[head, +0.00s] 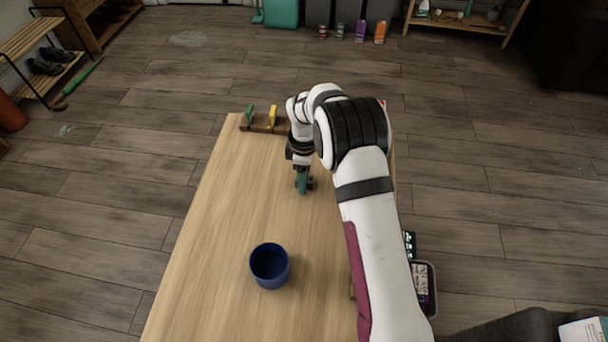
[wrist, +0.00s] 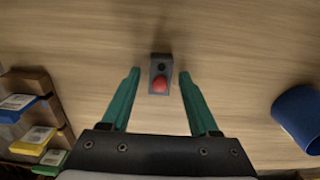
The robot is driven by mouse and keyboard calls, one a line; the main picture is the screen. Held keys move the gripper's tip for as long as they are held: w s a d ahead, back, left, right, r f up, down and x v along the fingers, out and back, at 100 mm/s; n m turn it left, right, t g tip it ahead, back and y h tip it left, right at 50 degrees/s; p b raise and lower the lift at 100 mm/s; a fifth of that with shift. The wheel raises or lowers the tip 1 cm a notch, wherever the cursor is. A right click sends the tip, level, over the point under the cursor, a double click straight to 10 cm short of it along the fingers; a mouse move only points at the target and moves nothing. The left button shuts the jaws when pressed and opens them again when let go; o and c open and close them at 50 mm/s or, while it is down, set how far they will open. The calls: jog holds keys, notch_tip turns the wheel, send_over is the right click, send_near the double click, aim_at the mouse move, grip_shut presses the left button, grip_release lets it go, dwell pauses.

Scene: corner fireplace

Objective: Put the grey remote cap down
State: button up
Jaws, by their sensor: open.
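A small dark grey block with a red round button and a dark spot, apparently the grey remote cap (wrist: 160,68), lies on the wooden table (head: 215,255) in the wrist view. My gripper (wrist: 159,77) is open, with its two green fingers apart. The fingertips are on either side of the block, with a visible gap at each side. In the head view my gripper (head: 303,187) is low over the far half of the table. There the block is too small and too covered to make out clearly.
A blue cup (head: 270,275) stands on the near part of the table and also shows in the wrist view (wrist: 302,120). A wooden rack (head: 262,125) with coloured pieces is at the far left edge. The table's left side is clear.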

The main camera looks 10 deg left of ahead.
notch_tip(320, 180, up, 12)
jog(key=r, duration=0.1)
jog(key=s+d+r+m, duration=0.8)
jog(key=s, duration=0.2)
jog(key=s+d+m+y, duration=0.1)
jog(key=s+d+m, duration=0.2)
jog(key=s+m, duration=0.4)
jog(key=s+d+m, duration=0.2)
jog(key=s+m, duration=0.6)
jog(key=s, duration=0.8)
jog(key=shift+d+m+y, duration=0.3)
jog(key=shift+d+y, duration=0.1)
